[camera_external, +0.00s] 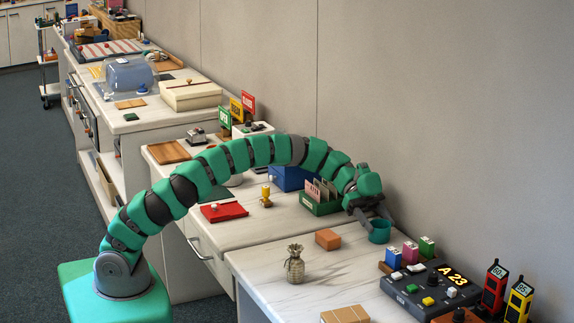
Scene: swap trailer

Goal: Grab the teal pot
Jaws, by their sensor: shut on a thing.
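The teal pot (379,231) is a small round vessel near the back of the nearer white counter, close to the wall. My gripper (372,218) reaches down over it from the left, with its grey fingers at the pot's rim. The jaws are shut on the pot. The exact finger contact is small and partly hidden by the gripper itself. I cannot tell whether the pot's base touches the counter.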

